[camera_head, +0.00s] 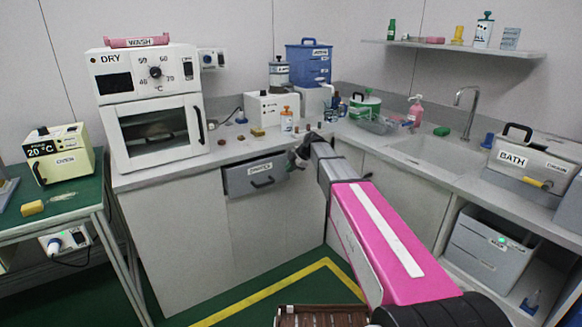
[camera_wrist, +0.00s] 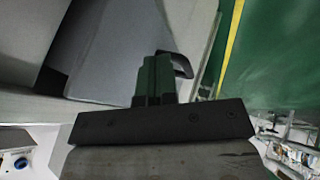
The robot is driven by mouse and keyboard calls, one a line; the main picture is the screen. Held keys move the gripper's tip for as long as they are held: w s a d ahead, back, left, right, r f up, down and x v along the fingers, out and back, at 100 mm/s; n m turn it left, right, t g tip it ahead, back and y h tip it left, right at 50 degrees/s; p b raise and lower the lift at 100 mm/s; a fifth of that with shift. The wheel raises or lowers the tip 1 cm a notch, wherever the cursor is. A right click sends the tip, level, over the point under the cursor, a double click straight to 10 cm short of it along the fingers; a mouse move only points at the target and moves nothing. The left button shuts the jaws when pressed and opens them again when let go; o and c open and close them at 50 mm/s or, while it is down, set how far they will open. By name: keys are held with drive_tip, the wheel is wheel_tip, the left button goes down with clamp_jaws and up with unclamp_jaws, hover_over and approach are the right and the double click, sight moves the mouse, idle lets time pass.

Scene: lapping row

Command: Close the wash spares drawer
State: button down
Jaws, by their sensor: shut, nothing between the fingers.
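The spares drawer (camera_head: 250,177) is a grey drawer with a white label and a dark bar handle, under the counter left of my arm. Its front stands out from the cabinet, so it looks partly open. My gripper (camera_head: 297,158) is at the drawer's right end, just under the counter edge. In the wrist view its green fingers (camera_wrist: 156,78) are together and empty, in front of a grey drawer surface (camera_wrist: 115,50). A dark handle (camera_wrist: 183,64) shows just beyond them. I cannot tell whether the fingers touch the drawer.
The counter (camera_head: 225,150) above carries a white drying oven (camera_head: 150,110), small bottles and boxes. A sink (camera_head: 430,150) is to the right. A green-topped table (camera_head: 75,205) stands at the left.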

drive_tip(key=v, duration=1)
drive_tip(key=w+d+f+t+h, duration=0.2)
drive_tip(key=d+f+t+h, duration=0.2)
drive_tip(key=d+f, duration=0.15)
drive_tip(key=n+t+y, duration=0.7)
drive_tip(key=n+t, duration=0.2)
drive_tip(key=n, duration=1)
approach(283, 167)
drive_tip(key=x, duration=0.7)
drive_tip(key=shift+w+a+r, duration=0.15)
drive_tip(key=shift+w, duration=0.05)
